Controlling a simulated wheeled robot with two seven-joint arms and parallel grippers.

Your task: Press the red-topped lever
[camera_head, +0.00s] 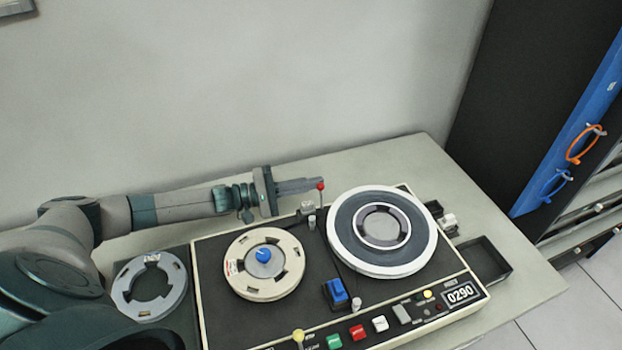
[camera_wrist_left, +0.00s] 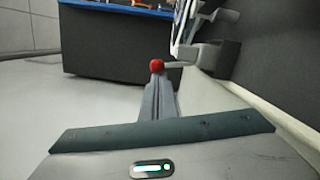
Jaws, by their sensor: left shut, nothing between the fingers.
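The red-topped lever (camera_head: 320,186) stands near the back of the tape machine (camera_head: 200,300), between its two reels. Its red ball also shows in the left wrist view (camera_wrist_left: 156,66), just beyond the fingertips. My left gripper (camera_head: 318,184) reaches in from the left, level with the red top, and its fingers are shut and empty. Its tips overlap the lever's red top in the head view; I cannot tell whether they touch it. The shut fingers also show in the left wrist view (camera_wrist_left: 158,92). My right gripper is not in view.
A cream reel (camera_head: 285,275) with a blue hub and a larger grey-and-white reel (camera_head: 432,245) sit on the machine. A blue switch (camera_head: 335,292) and several coloured buttons lie in front. A loose grey reel (camera_head: 122,290) is at left. A wall stands close behind the table.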

